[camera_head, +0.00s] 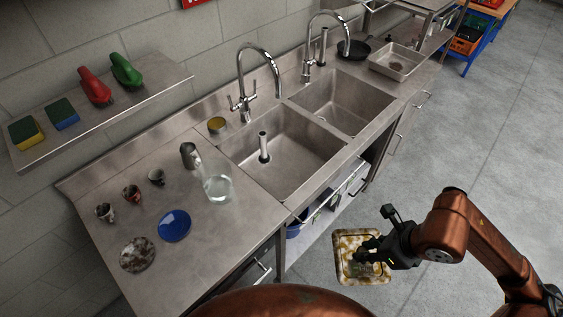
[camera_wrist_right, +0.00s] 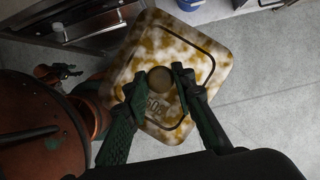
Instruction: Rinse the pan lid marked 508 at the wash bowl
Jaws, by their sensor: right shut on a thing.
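The pan lid (camera_head: 344,268) is square with rounded corners, pale with yellow-brown stains. My right gripper (camera_head: 366,253) is shut on its round brown knob, and the lid hangs above the grey floor in front of the sink unit. In the right wrist view, the fingers of my right gripper (camera_wrist_right: 156,82) flank the knob of the lid (camera_wrist_right: 197,62). The steel sink has a near basin (camera_head: 290,165) and a far basin (camera_head: 345,108). My left gripper is not in view.
Taps (camera_head: 243,105) rise behind the basins. A tray (camera_head: 397,62) stands at the far end. The right floor is clear.

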